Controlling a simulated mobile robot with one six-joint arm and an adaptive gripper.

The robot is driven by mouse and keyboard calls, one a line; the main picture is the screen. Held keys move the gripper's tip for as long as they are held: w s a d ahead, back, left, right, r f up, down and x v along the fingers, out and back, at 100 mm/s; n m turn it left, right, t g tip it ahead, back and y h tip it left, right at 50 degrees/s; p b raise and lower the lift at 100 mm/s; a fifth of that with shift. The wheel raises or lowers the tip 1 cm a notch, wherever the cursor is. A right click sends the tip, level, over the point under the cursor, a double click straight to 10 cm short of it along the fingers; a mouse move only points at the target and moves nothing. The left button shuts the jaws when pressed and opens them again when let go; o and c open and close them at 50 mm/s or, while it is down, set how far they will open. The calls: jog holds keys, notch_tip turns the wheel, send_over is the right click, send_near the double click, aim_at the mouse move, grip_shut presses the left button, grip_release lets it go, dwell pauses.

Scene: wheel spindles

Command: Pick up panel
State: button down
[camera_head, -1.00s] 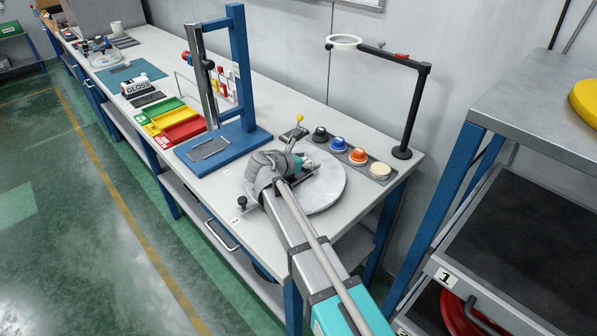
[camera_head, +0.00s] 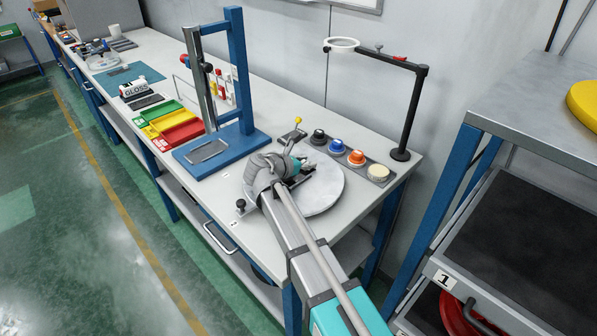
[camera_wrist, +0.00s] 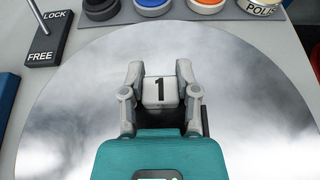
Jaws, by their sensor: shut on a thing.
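The arm hides the disc's lower left, and the block cannot be made out there.
A LOCK/FREE lever (camera_wrist: 48,36) stands beyond the disc. A row of colored round pads (camera_head: 357,158) and a black stand with a ring (camera_head: 410,110) are at the right. A blue frame (camera_head: 240,75) stands at the left. A shelf rack (camera_head: 530,140) is at the far right.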

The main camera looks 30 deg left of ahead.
aim_at(302, 177)
jog(key=shift+r, duration=0.2)
notch_tip(302, 177, up, 2)
jog(key=p, duration=0.2)
jog(key=shift+r+p, duration=0.1)
jog(key=shift+p, duration=0.25)
jog(key=s+d+r+p, duration=0.2)
jog(key=s+r+p, duration=0.8)
jog(key=s, duration=0.3)
jog(key=shift+s+d+r, duration=0.2)
jog(key=shift+s+d, duration=0.15)
jog(key=shift+s, duration=0.1)
dwell(0.4)
